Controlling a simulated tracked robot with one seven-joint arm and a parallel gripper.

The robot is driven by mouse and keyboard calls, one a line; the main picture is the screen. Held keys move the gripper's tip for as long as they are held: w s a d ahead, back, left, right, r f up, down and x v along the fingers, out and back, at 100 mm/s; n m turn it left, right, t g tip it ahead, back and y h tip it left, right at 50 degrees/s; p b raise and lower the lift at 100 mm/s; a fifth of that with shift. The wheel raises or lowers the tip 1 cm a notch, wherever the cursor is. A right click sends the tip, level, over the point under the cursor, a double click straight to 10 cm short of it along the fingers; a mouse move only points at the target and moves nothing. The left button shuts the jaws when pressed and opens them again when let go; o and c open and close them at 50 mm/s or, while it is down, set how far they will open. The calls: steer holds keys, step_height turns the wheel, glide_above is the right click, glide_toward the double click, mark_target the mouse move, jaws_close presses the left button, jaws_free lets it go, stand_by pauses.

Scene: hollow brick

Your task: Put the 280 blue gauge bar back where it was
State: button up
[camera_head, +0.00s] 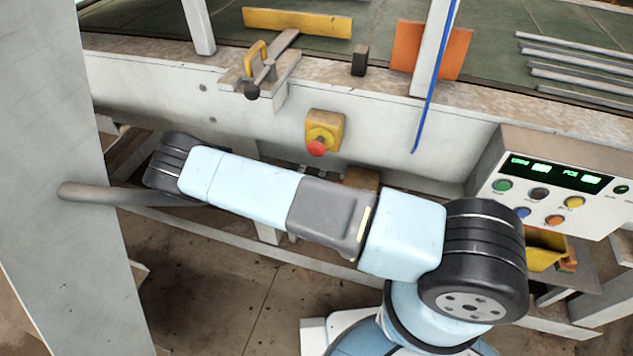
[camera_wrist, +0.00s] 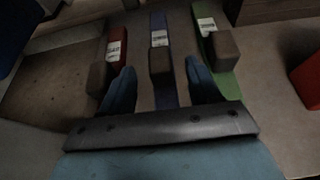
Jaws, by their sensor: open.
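In the wrist view, a blue bar (camera_wrist: 159,21) with a white label lies in the middle, running away from me, with a brown block (camera_wrist: 160,62) on it. I cannot read the label. My gripper (camera_wrist: 160,66) is open, with one finger on each side of the blue bar and its block. I cannot tell whether the fingers touch it. A red bar (camera_wrist: 117,33) lies to the left and a green bar (camera_wrist: 222,71) to the right, each labelled and with a brown block. In the head view my gripper and these bars are not visible.
A red-orange object (camera_wrist: 308,80) stands at the right of the wrist view, and a brown panel (camera_wrist: 50,85) lies at left. In the head view are a white post (camera_head: 60,150), a bench with a clamp (camera_head: 262,75), a red stop button (camera_head: 317,147) and a control box (camera_head: 550,185).

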steer(key=shift+v, duration=2.55)
